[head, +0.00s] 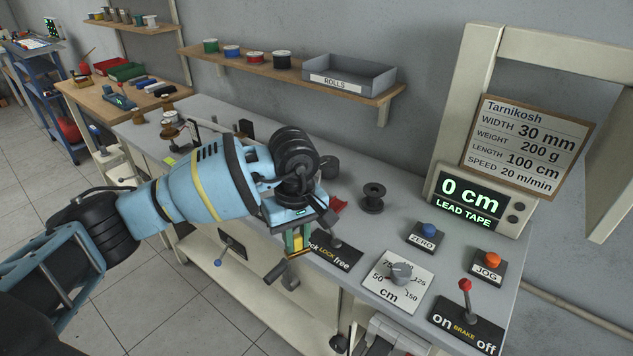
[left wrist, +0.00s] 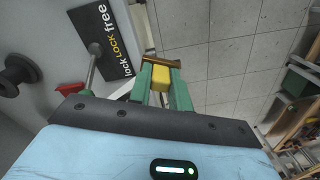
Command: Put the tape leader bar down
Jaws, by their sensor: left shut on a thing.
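My left gripper (head: 297,243) reaches in from the left, over the front edge of the grey bench. Its green fingers (left wrist: 163,88) are shut on the tape leader bar, whose yellow middle part (left wrist: 160,78) shows between them in the left wrist view. My right gripper is not in view.
A dark spool (head: 373,197), a cm dial (head: 401,272), ZERO (head: 428,232) and JOG (head: 487,262) buttons and a brake lever (head: 466,299) stand to the right. The display (head: 472,202) reads 0 cm, LEAD TAPE.

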